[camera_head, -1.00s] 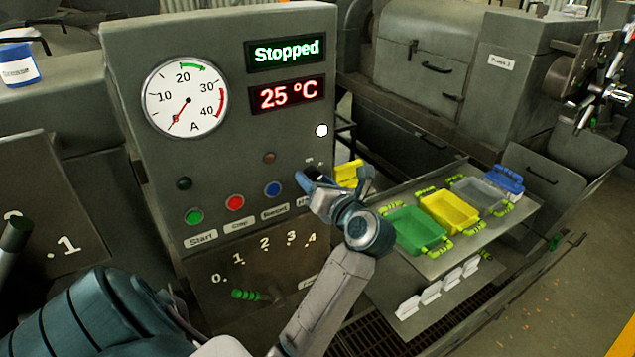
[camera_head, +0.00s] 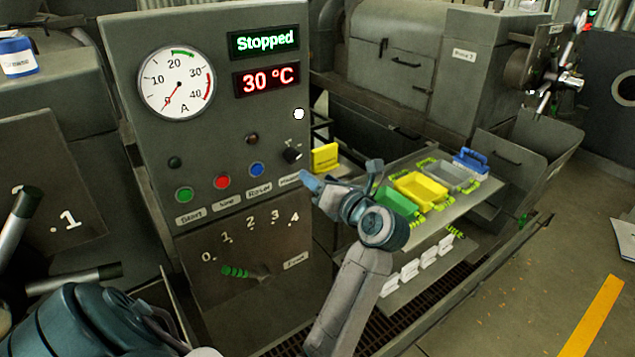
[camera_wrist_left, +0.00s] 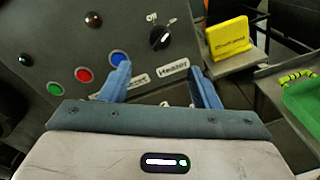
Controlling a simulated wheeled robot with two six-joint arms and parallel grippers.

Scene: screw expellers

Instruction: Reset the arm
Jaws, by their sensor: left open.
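My left gripper (camera_head: 312,183) is open and empty, in front of the grey control panel (camera_head: 135,45), just below and right of a black heater knob (camera_head: 291,155). In the left wrist view, its two blue fingers (camera_wrist_left: 162,88) are spread apart, with the heater label between and above them and the knob (camera_wrist_left: 159,37) beyond, untouched. The panel displays read "Stopped" and "30 °C". My right gripper is not seen.
Green, red and blue buttons (camera_head: 256,169) line the panel. A green-handled lever (camera_head: 235,271) is below. Yellow (camera_head: 420,187), green and grey trays stand on a shelf right of my arm. A yellow sign (camera_head: 325,157) is behind the gripper.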

